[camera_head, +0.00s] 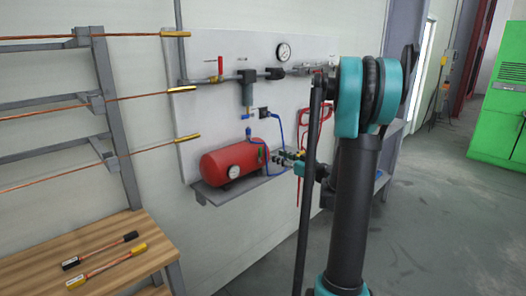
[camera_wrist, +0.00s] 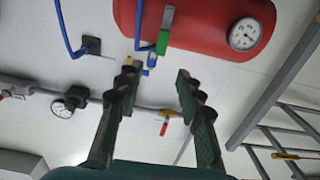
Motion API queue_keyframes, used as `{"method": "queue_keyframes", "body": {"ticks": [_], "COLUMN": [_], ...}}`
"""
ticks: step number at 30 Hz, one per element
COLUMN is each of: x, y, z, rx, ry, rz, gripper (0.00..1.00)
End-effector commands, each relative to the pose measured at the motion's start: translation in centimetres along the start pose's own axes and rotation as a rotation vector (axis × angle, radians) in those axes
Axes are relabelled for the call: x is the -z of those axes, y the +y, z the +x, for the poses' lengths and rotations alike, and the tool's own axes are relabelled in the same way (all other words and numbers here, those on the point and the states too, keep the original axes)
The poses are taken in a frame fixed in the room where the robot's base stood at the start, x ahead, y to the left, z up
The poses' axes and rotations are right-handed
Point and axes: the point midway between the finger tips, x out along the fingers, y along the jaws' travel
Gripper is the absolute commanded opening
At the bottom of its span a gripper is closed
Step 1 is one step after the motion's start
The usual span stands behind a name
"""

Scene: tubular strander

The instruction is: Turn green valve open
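The green valve (camera_wrist: 164,32) shows in the wrist view in front of the red tank (camera_wrist: 205,25), with its green handle upright in the picture. My gripper (camera_wrist: 158,80) is open, with its two dark fingers apart and nothing between them. The valve lies beyond the fingertips, roughly in line with the gap, and looks apart from them. In the head view the red tank (camera_head: 226,164) sits on a wall shelf.
A pressure gauge (camera_wrist: 245,34) is on the tank. Blue hoses (camera_head: 253,140) run close by. A red-handled valve (camera_head: 219,68) and another gauge (camera_head: 284,52) are on the pipe above. A wooden bench (camera_head: 85,250) stands at left; floor is clear at right.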

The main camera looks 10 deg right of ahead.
Motion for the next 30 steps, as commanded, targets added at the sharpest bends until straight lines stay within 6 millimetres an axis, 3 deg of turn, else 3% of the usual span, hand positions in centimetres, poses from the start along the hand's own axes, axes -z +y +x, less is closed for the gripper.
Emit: {"method": "queue_keyframes", "body": {"ticks": [9, 15, 28, 30], "x": [0.0, 0.0, 0.0, 0.0], "y": [-0.1, -0.1, 0.0, 0.0], "z": [6.3, 8.8, 9.8, 9.8], "rx": [0.003, 0.002, 0.000, 0.000], "ry": [-0.001, -0.001, -0.001, -0.001], "rz": [0.000, 0.000, 0.000, 0.000], "gripper": [0.37, 0.37, 0.37, 0.31]}}
